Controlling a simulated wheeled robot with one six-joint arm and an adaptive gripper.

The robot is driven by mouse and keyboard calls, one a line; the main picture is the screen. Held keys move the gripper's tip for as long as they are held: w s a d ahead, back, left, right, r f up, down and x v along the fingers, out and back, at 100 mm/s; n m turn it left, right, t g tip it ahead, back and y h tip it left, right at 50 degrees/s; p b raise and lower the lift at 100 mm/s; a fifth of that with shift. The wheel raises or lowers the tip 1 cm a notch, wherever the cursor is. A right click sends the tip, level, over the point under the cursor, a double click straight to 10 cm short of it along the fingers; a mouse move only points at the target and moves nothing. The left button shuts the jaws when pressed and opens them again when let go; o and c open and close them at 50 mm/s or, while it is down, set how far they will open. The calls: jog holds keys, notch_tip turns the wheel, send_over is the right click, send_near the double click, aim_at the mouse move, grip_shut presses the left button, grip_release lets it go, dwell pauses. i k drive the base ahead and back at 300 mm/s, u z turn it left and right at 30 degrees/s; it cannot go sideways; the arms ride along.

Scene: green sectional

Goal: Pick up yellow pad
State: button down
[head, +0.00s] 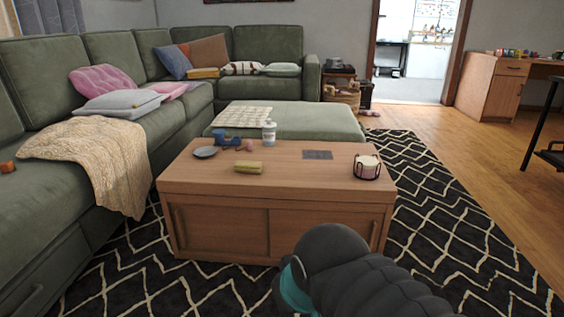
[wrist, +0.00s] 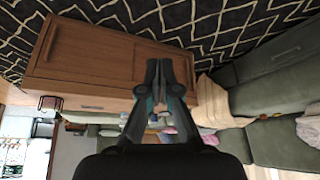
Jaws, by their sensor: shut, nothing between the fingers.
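A small yellow block-shaped pad (head: 248,167) lies flat on the wooden coffee table (head: 300,175), near the front edge left of centre. A second yellowish flat item (head: 203,73) lies on the far part of the sofa; I cannot tell what it is. My gripper (wrist: 167,75) shows in the wrist view with its fingers together and empty, in front of the table. The wrist view is turned upside down, and I cannot make out the pad there. In the head view my dark arm is at the bottom, in front of the table, and the fingers are not clear.
On the table are a grey dish (head: 205,152), a bottle (head: 269,132), blue dumbbell-like items (head: 226,141), a dark flat card (head: 317,154) and a candle in a wire holder (head: 367,167). The green sofa (head: 60,190) is on the left. Patterned rug surrounds the table.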

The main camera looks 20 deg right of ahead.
aim_at(241, 167)
jog(key=z, duration=0.8)
jog(key=i, duration=1.65)
jog(key=u, duration=1)
